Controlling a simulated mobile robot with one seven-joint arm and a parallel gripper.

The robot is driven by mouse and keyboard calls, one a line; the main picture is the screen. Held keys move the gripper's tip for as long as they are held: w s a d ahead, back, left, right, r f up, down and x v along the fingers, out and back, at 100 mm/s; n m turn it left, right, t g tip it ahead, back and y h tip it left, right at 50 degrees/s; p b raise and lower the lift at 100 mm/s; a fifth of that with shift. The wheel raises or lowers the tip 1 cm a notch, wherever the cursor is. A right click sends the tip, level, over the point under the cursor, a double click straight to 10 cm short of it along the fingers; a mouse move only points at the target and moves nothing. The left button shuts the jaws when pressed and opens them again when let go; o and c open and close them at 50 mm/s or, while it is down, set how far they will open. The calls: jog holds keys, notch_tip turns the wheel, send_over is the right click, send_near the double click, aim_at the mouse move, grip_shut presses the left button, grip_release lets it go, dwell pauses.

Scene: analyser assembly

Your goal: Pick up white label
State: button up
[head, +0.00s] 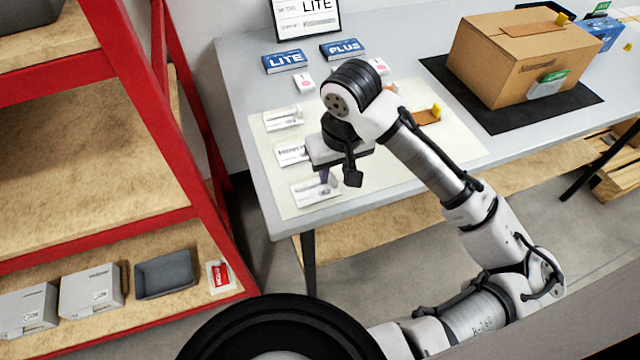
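Several white label-like pieces lie on the pale mat (272,178) at the table's left end. One white piece (283,119) is at the back left, a second white piece (289,153) is in the middle, and a third white piece (306,194) is at the front. Which one is the white label I cannot tell; their print is too small to read. My gripper (339,176) points down just above the front piece and partly covers it. Its two fingers appear apart, with nothing visible between them. Contact with the front piece cannot be made out.
A brown carton (520,60) sits on a black mat (450,82) at the right. A red-framed shelf (190,120) stands close to the table's left side.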

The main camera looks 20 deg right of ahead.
jog(key=shift+w+f, duration=0.15)
jog(key=shift+f, duration=0.8)
jog(key=shift+c, duration=0.3)
grip_shut()
jog(key=shift+r, duration=0.1)
